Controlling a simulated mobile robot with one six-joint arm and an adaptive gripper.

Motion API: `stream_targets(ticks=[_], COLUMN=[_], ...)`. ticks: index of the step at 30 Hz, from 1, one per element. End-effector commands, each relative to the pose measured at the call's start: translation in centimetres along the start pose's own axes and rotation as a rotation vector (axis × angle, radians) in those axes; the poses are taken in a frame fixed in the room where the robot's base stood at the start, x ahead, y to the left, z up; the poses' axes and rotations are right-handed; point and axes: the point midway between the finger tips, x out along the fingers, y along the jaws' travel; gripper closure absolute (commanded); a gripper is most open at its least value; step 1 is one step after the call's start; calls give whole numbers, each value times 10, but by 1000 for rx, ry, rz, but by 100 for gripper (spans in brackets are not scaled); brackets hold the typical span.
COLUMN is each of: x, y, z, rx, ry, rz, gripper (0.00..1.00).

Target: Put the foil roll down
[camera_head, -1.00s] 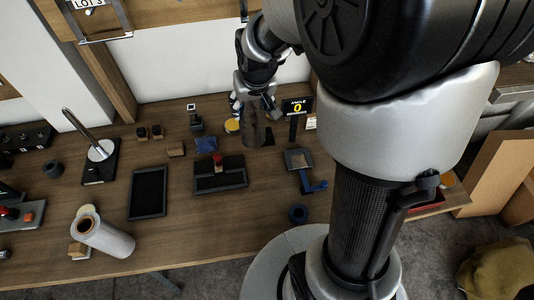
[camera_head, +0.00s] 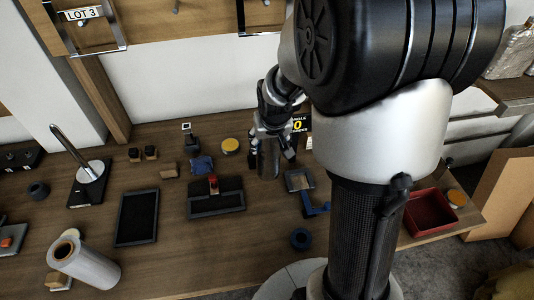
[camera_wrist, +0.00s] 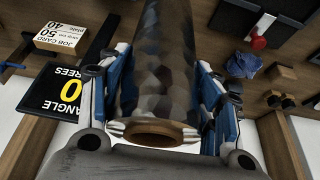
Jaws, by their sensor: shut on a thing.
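The foil roll (camera_head: 268,160) is a dark, shiny cylinder, upright or nearly so, at the back of the wooden workbench in the head view. My gripper (camera_head: 272,140) is shut on it from the wall side. In the wrist view the faceted metallic roll (camera_wrist: 165,65) lies between the two blue-padded fingers of my gripper (camera_wrist: 160,115), its brown core end towards the camera. I cannot tell whether its lower end touches the bench.
A black angle sign (camera_head: 301,124) stands close beside the roll. Bare wood (camera_head: 180,240) shows in front.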

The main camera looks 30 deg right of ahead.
Motion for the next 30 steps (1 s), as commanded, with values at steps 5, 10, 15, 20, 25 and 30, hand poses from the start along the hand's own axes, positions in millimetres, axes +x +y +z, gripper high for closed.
stream_targets(ticks=[5, 10, 15, 20, 25, 30], x=[10, 33, 43, 42, 46, 45], y=[0, 0, 0, 0, 0, 0], z=[3, 13, 17, 16, 18, 19], rx=[0, 1, 1, 1, 1, 1], ry=[2, 0, 4, 4, 4, 0], rz=[0, 0, 0, 0, 0, 0], gripper=[100, 100, 100, 100, 100, 31])
